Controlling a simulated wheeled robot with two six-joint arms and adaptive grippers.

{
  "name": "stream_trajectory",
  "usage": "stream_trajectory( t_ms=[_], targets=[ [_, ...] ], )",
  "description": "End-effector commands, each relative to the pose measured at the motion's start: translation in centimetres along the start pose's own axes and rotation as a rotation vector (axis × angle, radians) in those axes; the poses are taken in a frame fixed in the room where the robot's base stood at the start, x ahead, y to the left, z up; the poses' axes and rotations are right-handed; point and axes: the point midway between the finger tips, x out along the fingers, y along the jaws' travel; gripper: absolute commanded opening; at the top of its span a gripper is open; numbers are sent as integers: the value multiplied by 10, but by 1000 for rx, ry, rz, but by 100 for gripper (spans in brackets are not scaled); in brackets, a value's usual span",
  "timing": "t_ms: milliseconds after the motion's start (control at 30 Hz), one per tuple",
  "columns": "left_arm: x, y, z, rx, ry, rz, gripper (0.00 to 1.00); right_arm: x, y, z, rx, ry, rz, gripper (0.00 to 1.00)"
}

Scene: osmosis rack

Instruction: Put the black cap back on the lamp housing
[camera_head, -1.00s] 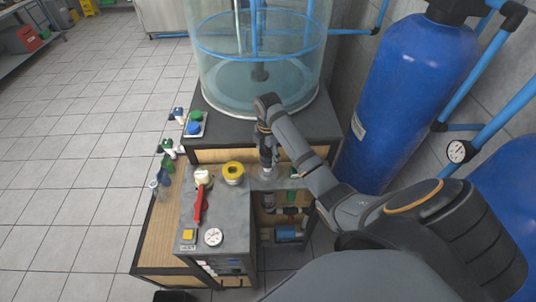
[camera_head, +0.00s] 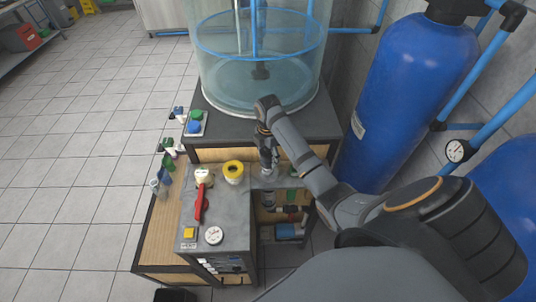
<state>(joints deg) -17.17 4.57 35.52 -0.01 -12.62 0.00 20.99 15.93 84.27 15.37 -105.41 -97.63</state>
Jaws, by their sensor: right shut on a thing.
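I cannot pick out the black cap for certain. My left gripper is out of view.
A large clear tank (camera_head: 258,75) stands behind. Blue cylinders (camera_head: 412,95) rise at the right.

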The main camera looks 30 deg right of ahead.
Motion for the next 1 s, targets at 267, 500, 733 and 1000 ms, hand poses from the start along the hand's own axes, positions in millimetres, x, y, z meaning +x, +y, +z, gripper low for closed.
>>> stream_trajectory(
  t_ms=[267, 500, 733, 1000],
  targets=[
    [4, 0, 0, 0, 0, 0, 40, 11, 0, 0, 0, 0, -1, 25],
    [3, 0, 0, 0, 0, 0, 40, 11, 0, 0, 0, 0, -1, 25],
    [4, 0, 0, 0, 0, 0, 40, 12, 0, 0, 0, 0, -1, 25],
    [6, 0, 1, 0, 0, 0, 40, 22, 0, 0, 0, 0, -1, 25]
  ],
)
